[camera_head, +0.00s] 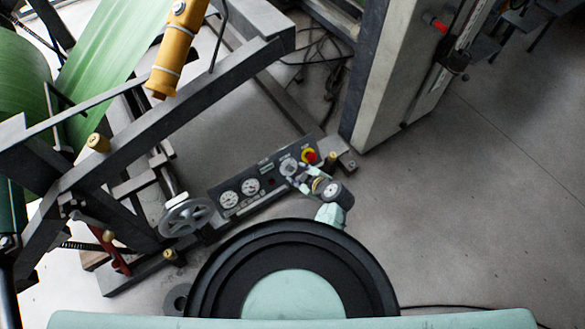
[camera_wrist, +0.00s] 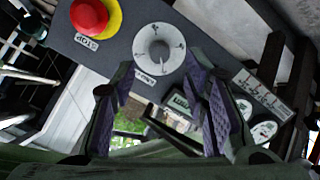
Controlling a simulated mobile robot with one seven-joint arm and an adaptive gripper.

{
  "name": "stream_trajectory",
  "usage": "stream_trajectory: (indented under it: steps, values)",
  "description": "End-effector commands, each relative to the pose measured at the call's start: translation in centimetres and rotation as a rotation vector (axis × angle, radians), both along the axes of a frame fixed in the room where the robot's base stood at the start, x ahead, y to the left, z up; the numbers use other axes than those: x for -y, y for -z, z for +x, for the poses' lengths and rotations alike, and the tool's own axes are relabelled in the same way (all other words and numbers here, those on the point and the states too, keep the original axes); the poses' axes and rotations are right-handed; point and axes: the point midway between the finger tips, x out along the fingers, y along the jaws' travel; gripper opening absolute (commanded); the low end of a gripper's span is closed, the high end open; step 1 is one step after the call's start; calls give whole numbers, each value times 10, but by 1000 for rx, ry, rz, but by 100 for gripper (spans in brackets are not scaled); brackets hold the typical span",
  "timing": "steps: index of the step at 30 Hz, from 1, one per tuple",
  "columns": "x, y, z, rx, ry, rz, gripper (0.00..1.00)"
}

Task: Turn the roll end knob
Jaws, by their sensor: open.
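The roll end knob is a round pale dial (camera_wrist: 158,48) with dark marks on the dark control panel (camera_wrist: 115,52). A small label, too blurred to read surely, sits just below it. In the head view the knob (camera_head: 289,166) shows near the panel's right end, partly beside my gripper (camera_head: 297,176). In the wrist view my gripper (camera_wrist: 160,70) is open, its two purple-padded fingers apart and empty. The fingertips lie on either side of the knob's lower edge in the picture. I cannot tell whether they touch it or the panel.
A red stop button (camera_wrist: 89,16) on a yellow ring sits close to the knob. A small display (camera_wrist: 180,104), a label plate (camera_wrist: 262,92) and gauges (camera_head: 229,199) are on the panel. A handwheel (camera_head: 187,216) stands at its left end, and a grey cabinet (camera_head: 400,75) behind. The floor at right is clear.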

Motion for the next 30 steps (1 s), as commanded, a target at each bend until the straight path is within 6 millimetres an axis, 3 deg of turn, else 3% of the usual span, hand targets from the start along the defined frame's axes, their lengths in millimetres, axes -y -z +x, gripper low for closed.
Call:
stream_trajectory:
  steps: [9,20,30]
  values:
    - [-19,29,30,0,0,0,41]
    - [-22,33,34,1,0,-1,41]
    - [-22,33,34,0,0,0,20]
